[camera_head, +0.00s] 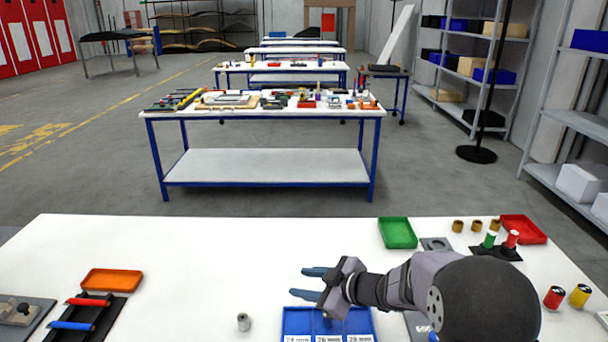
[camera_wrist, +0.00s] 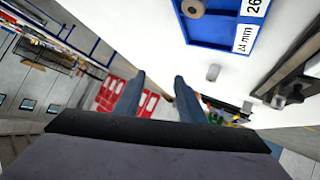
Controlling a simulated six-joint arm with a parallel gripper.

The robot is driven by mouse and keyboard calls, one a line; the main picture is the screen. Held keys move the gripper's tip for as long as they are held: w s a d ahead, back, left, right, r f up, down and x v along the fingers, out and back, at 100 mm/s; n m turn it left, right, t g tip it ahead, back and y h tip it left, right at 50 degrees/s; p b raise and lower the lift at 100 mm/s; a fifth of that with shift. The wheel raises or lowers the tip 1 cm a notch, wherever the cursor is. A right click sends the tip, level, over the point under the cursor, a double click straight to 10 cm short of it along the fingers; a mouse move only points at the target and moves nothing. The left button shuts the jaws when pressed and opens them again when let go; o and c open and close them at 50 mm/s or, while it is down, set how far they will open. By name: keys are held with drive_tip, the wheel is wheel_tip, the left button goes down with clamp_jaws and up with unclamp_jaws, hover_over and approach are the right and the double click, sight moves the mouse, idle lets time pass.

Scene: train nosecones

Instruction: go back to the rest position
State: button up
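My gripper (camera_head: 308,283) is above the white table, near the blue compartment tray (camera_head: 297,321), with its fingers pointing left. In the wrist view my gripper (camera_wrist: 157,95) shows two blue fingers spread apart with nothing between them. My arm comes in from the right and hides part of the table behind it. The blue tray (camera_wrist: 218,42) also shows in the wrist view, with labels reading 24 mm and 26. A round brownish part (camera_wrist: 193,8) is in one compartment. A small grey metal cylinder (camera_head: 243,321) stands on the table left of the tray.
On the left are an orange tray (camera_head: 112,280) and a dark rack (camera_head: 87,318) with red and blue rods. A green tray (camera_head: 397,232), a red tray (camera_head: 523,228) and several small cylinders stand at the right. The table's middle back is clear.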

drive_tip(key=d+m+t+h, duration=0.2)
drive_tip(key=d+m+h, duration=0.25)
drive_tip(key=d, duration=0.35)
drive_tip(key=s+d+f+m+g+h, duration=0.1)
drive_tip(key=s+d+m+h, duration=0.1)
drive_tip(key=s+d, duration=0.1)
drive_tip(key=s+d+f+m+g+h+p, duration=0.1)
drive_tip(key=s+d+m+g, duration=0.1)
drive_tip(key=s, duration=0.4)
drive_tip(key=s+d+f+m+g+h, duration=0.1)
drive_tip(key=s+d+m+g+h, duration=0.1)
drive_tip(key=s+d, duration=0.3)
drive_tip(key=shift+f+m+h+p, duration=0.3)
drive_tip(key=shift+f+m+h, duration=0.05)
drive_tip(key=shift+m, duration=0.1)
drive_tip(key=s+a+g, duration=0.1)
drive_tip(key=s, duration=0.3)
drive_tip(key=s+a+f+m+g, duration=0.1)
drive_tip(key=s+g, duration=0.1)
drive_tip(key=s, duration=0.3)
drive_tip(key=s+a+m+g+y, duration=0.1)
drive_tip(key=s, duration=0.3)
drive_tip(key=shift+s+a+f+g, duration=0.1)
drive_tip(key=shift+s+f+g, duration=0.1)
drive_tip(key=shift+g, duration=0.1)
drive_tip(key=shift+s+a+m, duration=0.15)
drive_tip(key=shift+s+m, duration=0.15)
drive_tip(key=shift+s, duration=0.05)
